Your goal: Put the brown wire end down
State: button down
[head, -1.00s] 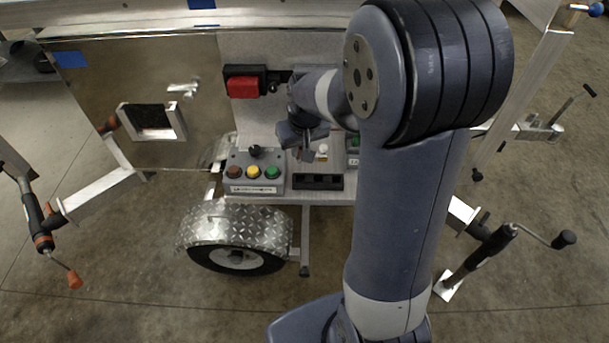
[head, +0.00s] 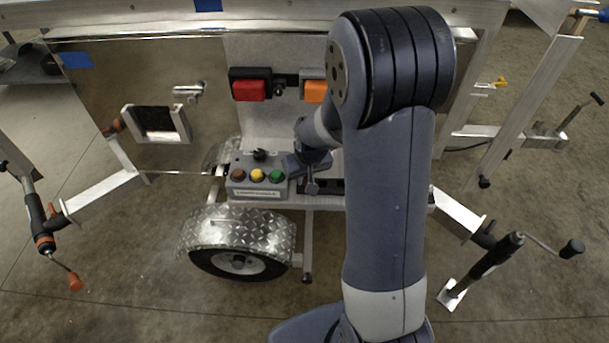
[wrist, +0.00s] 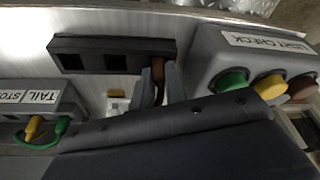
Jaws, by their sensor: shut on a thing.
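My gripper (wrist: 160,88) is shut on the brown wire end (wrist: 157,70) in the wrist view. The brown wire end sits between the two fingertips, at the right end of the black slotted holder (wrist: 92,42). I cannot tell whether its tip is inside the slot there. The holder's other two square slots look empty. In the head view my gripper (head: 312,184) is low, just right of the grey button box, in front of the holder (head: 336,187); the wire is hidden there.
The grey LIGHT CHECK box (wrist: 225,55) with green, yellow and brown knobs stands close beside my gripper. A grey TAIL/STOP box (wrist: 45,96) has yellow and green wires. A red lamp (head: 250,88) and an orange lamp (head: 315,91) are on the panel above.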

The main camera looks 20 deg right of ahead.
jog(key=c, duration=1.4)
grip_release()
jog(key=shift+f, duration=0.1)
jog(key=shift+c, duration=0.2)
jog(key=shift+r+p, duration=0.3)
jog(key=shift+r, duration=0.05)
jog(key=p+v, duration=0.1)
jog(key=v, duration=1)
jog(key=shift+r, duration=0.35)
jog(key=shift+s, duration=0.1)
jog(key=b+x, duration=0.1)
jog(key=x, duration=1.1)
jog(key=shift+f+b, duration=0.35)
notch_tip(320, 180, up, 2)
jog(key=shift+r+p, duration=0.1)
jog(key=shift+p, duration=0.25)
jog(key=shift+r, duration=0.5)
jog(key=shift+f, duration=0.15)
